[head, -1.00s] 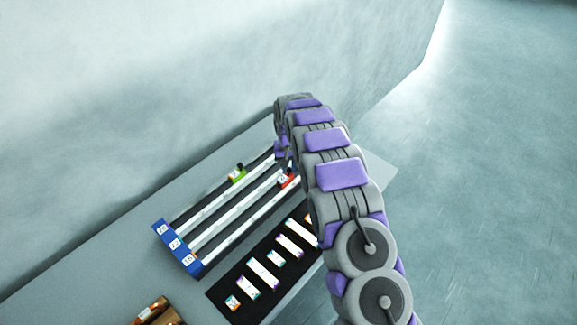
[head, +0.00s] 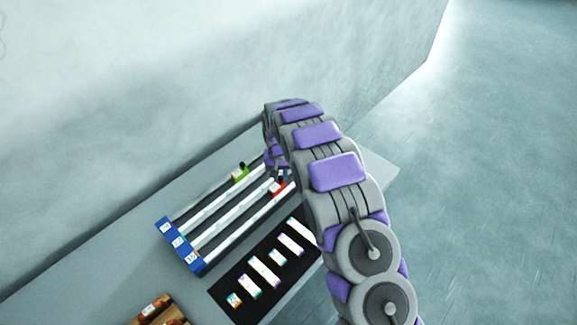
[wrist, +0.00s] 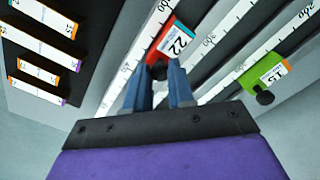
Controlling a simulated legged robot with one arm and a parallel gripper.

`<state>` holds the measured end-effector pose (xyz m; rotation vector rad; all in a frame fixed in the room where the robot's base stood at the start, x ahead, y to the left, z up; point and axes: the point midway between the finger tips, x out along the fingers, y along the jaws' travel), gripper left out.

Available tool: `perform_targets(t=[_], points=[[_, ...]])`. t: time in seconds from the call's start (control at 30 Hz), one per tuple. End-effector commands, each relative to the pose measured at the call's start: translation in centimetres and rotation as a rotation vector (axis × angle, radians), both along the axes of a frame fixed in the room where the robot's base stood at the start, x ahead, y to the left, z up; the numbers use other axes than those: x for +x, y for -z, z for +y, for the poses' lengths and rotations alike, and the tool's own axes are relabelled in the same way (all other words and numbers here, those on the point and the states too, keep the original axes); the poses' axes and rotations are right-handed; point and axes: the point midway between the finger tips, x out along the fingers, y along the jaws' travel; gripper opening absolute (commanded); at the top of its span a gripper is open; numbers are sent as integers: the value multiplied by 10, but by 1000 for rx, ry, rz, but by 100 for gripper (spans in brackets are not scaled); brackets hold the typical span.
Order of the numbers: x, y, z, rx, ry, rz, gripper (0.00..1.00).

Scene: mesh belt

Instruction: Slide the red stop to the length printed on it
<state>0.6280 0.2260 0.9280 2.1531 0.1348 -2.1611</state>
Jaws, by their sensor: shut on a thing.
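The red stop (head: 277,188) sits on the rail nearest the black mat, with a white label. In the wrist view the red stop (wrist: 152,54) shows a label that seems to begin with 22; I cannot tell whether more digits follow. My gripper (wrist: 161,76) is shut on the stop's dark knob, its two blue-grey fingers on either side. In the head view my gripper (head: 281,174) is just above the stop, partly hidden by my arm. White scale strips with printed numbers run along the rails.
A green stop (head: 239,174) with a dark knob sits on another rail, its label reading 15 in the wrist view (wrist: 262,76). A blue end block (head: 180,246) closes the rails. A black mat (head: 222,288) holds several labelled strips. Brown items (head: 158,310) lie at the front.

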Motion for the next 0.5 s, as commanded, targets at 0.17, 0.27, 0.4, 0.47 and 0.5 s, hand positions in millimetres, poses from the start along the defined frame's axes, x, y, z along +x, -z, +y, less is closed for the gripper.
perform_targets(t=[0.17, 0.27, 0.4, 0.47, 0.5], points=[[-3, 1, 3, 1, 0, 4, 0], [-2, 1, 3, 2, 0, 4, 0], [-1, 1, 2, 2, 0, 3, 32], [0, 1, 2, 2, 1, 2, 38], [0, 1, 2, 2, 1, 2, 42]])
